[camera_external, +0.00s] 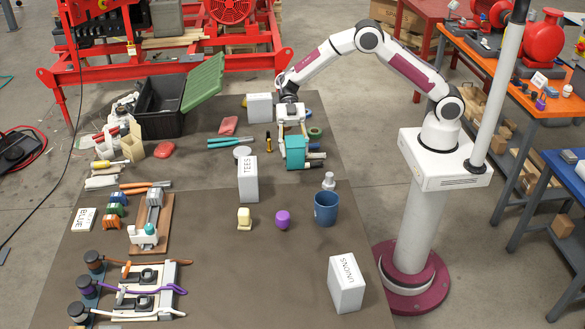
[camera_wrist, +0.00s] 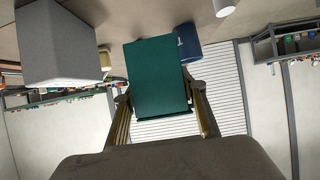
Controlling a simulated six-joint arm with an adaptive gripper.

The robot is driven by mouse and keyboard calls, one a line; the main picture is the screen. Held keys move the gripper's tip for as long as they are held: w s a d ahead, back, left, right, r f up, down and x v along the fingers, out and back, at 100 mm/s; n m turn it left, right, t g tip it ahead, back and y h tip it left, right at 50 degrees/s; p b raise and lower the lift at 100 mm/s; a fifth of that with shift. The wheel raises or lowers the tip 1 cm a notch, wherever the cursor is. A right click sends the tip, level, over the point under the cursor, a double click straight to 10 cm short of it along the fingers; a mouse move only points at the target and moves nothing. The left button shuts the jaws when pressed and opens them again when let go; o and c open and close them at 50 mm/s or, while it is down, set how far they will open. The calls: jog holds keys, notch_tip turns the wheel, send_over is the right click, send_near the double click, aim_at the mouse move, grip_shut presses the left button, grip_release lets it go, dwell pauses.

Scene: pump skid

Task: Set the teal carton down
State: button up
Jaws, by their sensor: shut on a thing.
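The teal carton (camera_external: 295,153) is a box at the back right of the dark work mat. My gripper (camera_external: 292,122) points down from above and is shut on the carton, with a finger on each side. In the wrist view the teal carton (camera_wrist: 158,78) fills the middle, between the two fingers of my gripper (camera_wrist: 162,118). I cannot tell whether the carton's underside touches the mat or hangs a little above it.
Close to the carton are a white TEES box (camera_external: 247,180), another white box (camera_external: 259,107), a green tape roll (camera_external: 315,133) and small tools. A blue cup (camera_external: 326,208) and purple item (camera_external: 283,219) stand nearer. The mat (camera_external: 240,285) is clear left of the UNIONS box (camera_external: 345,284).

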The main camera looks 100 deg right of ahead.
jog(key=w+a+m+t, duration=0.2)
jog(key=w+a, duration=0.1)
jog(key=a, duration=1.3)
jog(key=w+a+m+t+h, duration=0.1)
jog(key=w+a+m+t, duration=0.1)
jog(key=a, duration=1.4)
jog(key=shift+w+r+m+t, duration=0.2)
jog(key=shift+w+m+t, duration=0.15)
jog(key=shift+w, duration=0.2)
jog(key=shift+f, duration=3.15)
jog(key=shift+f, duration=1.85)
jog(key=shift+f, duration=0.1)
